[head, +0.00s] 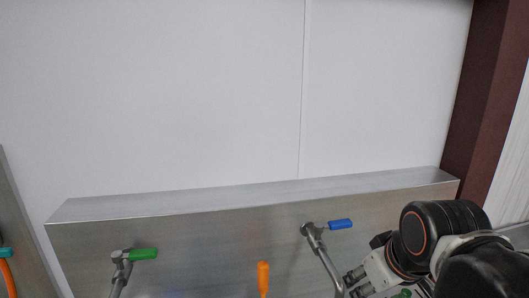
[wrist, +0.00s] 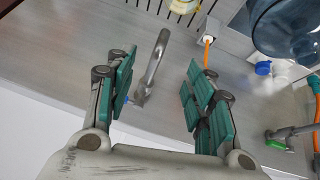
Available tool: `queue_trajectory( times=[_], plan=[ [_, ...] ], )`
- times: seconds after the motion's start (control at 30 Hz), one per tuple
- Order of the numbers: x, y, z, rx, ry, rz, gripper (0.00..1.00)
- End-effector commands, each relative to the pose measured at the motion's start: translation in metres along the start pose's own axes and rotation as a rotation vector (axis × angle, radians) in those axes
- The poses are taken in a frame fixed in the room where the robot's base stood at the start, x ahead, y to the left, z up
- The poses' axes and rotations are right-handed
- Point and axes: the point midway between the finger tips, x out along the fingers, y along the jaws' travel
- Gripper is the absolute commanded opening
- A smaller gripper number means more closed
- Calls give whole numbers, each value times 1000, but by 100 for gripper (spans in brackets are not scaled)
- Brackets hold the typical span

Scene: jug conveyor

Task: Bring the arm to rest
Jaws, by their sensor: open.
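My gripper (wrist: 160,88) is open, with its two green-padded fingers wide apart and nothing held between them in the wrist view. A metal tap spout (wrist: 155,58) shows between and beyond the fingers; I cannot tell how far off it is. In the head view my arm (head: 430,235) is at the lower right, in front of the steel panel (head: 200,240). The gripper's fingers are not clearly visible there.
A blue-handled tap (head: 340,224) stands left of my arm, and a green-handled tap (head: 143,254) farther left. The wrist view shows a large clear blue jug (wrist: 285,30) and a blue cap (wrist: 263,68) at the upper right.

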Motion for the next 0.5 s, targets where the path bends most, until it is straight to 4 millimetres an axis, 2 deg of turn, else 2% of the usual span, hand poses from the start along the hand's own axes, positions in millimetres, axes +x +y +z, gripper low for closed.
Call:
queue_trajectory(
  times=[0.03,0.3,0.5],
  plan=[
    [3,-4,13,48,17,5,49],
    [18,-19,60,288,97,14,49],
    [50,-24,77,295,98,14,49]
  ],
)
